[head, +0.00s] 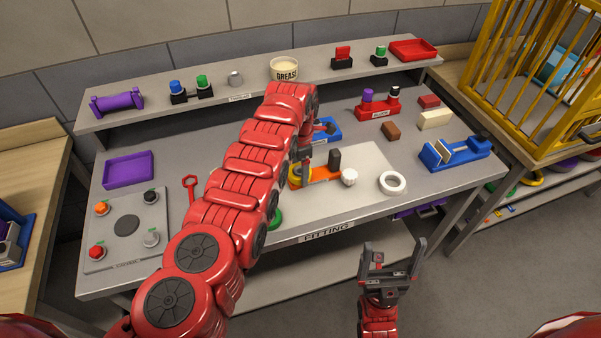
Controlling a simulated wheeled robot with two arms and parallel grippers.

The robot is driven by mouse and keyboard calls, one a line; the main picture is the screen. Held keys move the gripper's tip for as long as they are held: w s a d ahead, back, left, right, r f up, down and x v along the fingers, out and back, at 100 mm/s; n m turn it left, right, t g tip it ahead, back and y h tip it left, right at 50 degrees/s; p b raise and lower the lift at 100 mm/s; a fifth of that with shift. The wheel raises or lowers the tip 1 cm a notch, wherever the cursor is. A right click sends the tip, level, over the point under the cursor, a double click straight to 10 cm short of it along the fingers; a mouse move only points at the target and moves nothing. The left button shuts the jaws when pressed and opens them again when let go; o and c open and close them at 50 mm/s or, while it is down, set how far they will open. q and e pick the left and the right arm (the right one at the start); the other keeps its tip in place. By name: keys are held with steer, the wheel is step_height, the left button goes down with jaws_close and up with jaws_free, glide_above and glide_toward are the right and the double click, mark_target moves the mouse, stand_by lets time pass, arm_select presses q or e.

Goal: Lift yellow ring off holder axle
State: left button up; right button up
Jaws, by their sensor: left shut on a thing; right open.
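The yellow ring (294,175) shows only in part beside the fingers of my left gripper (304,172), at the left part of the orange holder (324,174). My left gripper reaches down over the bench and is shut on the ring. My arm hides much of it, so I cannot tell whether the ring is still around the axle. The holder stands on a light mat (350,200) and has a dark upright block at its right. My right gripper (392,246) is open and empty, in front of the bench.
A white ring (392,193) and a small white part (349,177) lie right of the holder. A green thing (276,217) is partly behind my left arm. A blue vise (452,154) stands at right. The grease tub (284,72) is on the back shelf.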

arm_select(q)
jaws_close()
steer(key=shift+r+p, duration=0.35)
steer(key=shift+r, duration=0.05)
steer(key=shift+r, duration=0.25)
steer(key=shift+r+p, duration=1.85)
steer(key=shift+r, duration=0.55)
